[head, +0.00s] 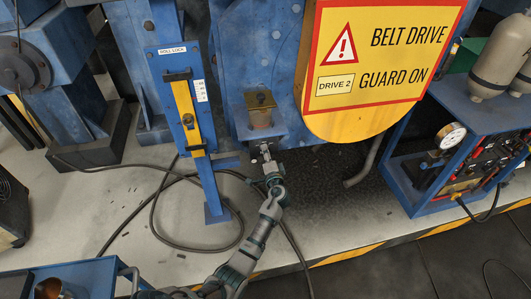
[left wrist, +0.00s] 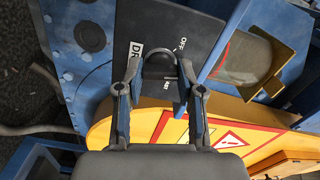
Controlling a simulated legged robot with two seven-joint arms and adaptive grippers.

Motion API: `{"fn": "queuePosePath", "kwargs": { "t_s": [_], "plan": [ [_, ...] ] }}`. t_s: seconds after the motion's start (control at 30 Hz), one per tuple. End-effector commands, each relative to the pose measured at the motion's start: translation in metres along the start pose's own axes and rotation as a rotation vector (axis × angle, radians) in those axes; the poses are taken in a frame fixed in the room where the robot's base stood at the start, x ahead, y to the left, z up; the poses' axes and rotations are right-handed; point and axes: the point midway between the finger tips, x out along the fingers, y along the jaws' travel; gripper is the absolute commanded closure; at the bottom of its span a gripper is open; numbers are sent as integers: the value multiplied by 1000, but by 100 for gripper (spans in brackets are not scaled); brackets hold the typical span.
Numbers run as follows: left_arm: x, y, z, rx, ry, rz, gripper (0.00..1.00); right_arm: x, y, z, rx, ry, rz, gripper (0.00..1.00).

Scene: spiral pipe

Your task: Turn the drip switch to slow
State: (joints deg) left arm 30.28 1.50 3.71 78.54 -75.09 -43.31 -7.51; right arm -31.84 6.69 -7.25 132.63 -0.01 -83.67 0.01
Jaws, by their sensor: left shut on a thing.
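The drip switch (left wrist: 160,60) is a dark round knob on a dark grey panel (left wrist: 205,25) in the left wrist view. A label starting "DR" (left wrist: 128,50) is partly hidden beside it. An "OFF" mark (left wrist: 180,43) stands near the knob, and a small mark below is too small to read. My left gripper (left wrist: 160,76) is shut on the knob, one finger on each side. In the head view my left gripper (head: 264,153) is just under a blue bracket (head: 242,126) bearing a brass-topped cup (head: 261,112); the knob is hidden there. My right gripper is not in view.
A yellow belt guard (head: 352,125) with a warning sign is close on the right. A blue post with a yellow bar (head: 184,110) stands left. A black hose (head: 150,215) loops over the floor. A gauge cart (head: 420,195) is at the right.

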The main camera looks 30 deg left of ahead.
Motion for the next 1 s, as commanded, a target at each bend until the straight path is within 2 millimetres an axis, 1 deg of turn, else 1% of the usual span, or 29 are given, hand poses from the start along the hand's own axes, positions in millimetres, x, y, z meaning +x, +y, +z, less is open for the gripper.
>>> {"fn": "queuePosePath", "kwargs": {
  "t_s": [0.2, 0.4, 0.67, 0.97, 1.0],
  "plan": [
    [0, 0, 0, 129, 1, 2, 98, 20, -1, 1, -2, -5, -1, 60],
    [0, 1, 0, 198, 0, 3, 98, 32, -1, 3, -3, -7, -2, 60],
    [0, 2, 1, 227, 0, 3, 98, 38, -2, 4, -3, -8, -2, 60],
    [0, 2, 1, 227, 0, 3, 98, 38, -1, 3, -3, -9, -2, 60],
    [0, 2, 1, 227, 0, 3, 58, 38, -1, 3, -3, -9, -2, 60]
  ]
}}
